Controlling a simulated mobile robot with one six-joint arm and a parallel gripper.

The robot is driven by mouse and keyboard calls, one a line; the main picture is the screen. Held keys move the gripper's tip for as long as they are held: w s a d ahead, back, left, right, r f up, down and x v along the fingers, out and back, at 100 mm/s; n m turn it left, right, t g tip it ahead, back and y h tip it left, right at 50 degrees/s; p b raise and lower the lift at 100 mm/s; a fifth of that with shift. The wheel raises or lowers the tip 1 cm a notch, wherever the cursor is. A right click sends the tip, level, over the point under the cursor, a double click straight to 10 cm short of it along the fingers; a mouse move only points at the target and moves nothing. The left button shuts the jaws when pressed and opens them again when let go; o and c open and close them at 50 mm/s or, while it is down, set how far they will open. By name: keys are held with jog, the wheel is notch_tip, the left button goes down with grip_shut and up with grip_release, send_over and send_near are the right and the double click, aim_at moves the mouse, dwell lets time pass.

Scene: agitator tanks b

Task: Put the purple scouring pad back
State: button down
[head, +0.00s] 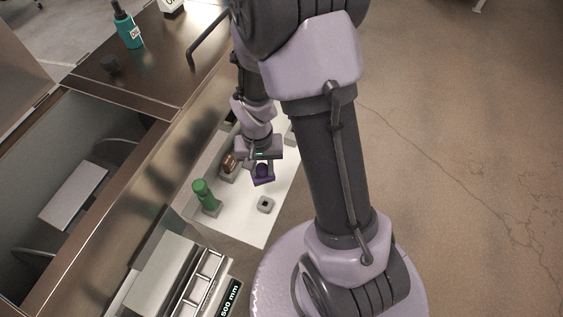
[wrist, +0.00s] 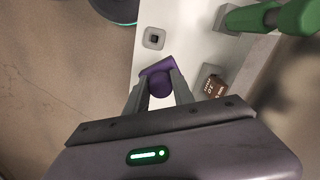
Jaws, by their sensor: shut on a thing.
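The purple scouring pad (wrist: 160,78) is between the fingertips of my gripper (wrist: 160,92) in the wrist view. My gripper is shut on it. In the head view the purple pad (head: 263,172) shows below my gripper (head: 261,166), over the white shelf (head: 250,228). I cannot tell whether the pad touches the shelf. A small grey square holder with a dark centre (head: 265,204) stands empty on the shelf, apart from the pad; it also shows in the wrist view (wrist: 154,38).
A green-handled item (head: 205,194) and a brown labelled block (head: 229,162) stand on the shelf's left side. A metal tank edge (head: 150,165) runs along the left. A teal bottle (head: 127,28) stands on the tank top. The floor (head: 480,150) at right is clear.

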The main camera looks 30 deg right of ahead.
jog(key=s+f+m, duration=0.3)
jog(key=s, duration=0.4)
jog(key=shift+m, duration=0.3)
jog(key=w+d+f+b, duration=0.1)
jog(key=w+d+f, duration=0.1)
jog(key=w+d, duration=0.1)
jog(key=w+d+f+b, duration=0.1)
jog(key=w+d, duration=0.2)
jog(key=w, duration=0.2)
jog(key=w+d+f+b, duration=0.1)
jog(key=w+d+f, duration=0.1)
jog(key=w+d, duration=0.1)
jog(key=shift+w+d+f, duration=0.1)
jog(key=shift+w+f, duration=0.05)
jog(key=shift+w, duration=0.3)
jog(key=shift+w+d+f, duration=0.1)
jog(key=shift+w+f, duration=0.05)
jog(key=shift+w, duration=0.3)
jog(key=shift+r, duration=0.15)
jog(key=shift+f, duration=0.2)
jog(key=c, duration=1.1)
grip_release()
